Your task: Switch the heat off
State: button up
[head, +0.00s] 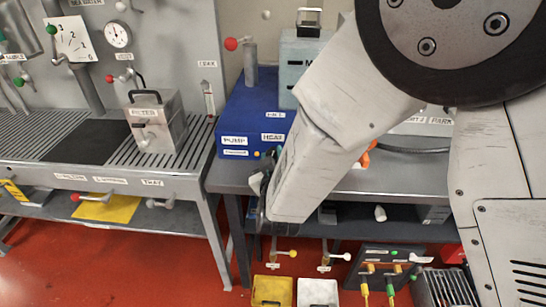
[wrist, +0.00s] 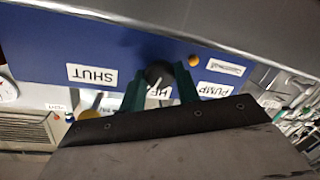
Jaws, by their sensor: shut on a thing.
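The blue box (head: 246,108) stands on the grey bench, with PUMP (head: 234,141) and HEAT (head: 272,137) labels on its front. In the wrist view its blue front (wrist: 45,45) appears upside down. A round black knob (wrist: 158,72) sits between the two dark green fingers of my gripper (wrist: 160,84), which is shut on it. A partly covered label starting with HE is by the knob. A SHUT label (wrist: 92,75) and a PUMP label (wrist: 215,91) are on either side. My arm hides much of this area in the head view. I cannot tell the knob's setting.
An orange button (wrist: 193,60) is close beside the fingers. A metal filter box (head: 158,122) stands on the slatted bench at left. Yellow (head: 272,291) and white (head: 317,292) bins are on the red floor.

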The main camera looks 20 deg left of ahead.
jog(key=shift+s+a+n+h, duration=0.1)
jog(key=shift+n+h, duration=0.3)
jog(key=shift+n, duration=1)
jog(key=o, duration=0.9)
jog(key=shift+o, duration=0.2)
jog(key=shift+s, duration=0.1)
jog(key=v, duration=0.7)
jog(key=shift+s, duration=0.25)
jog(key=shift+s, duration=0.1)
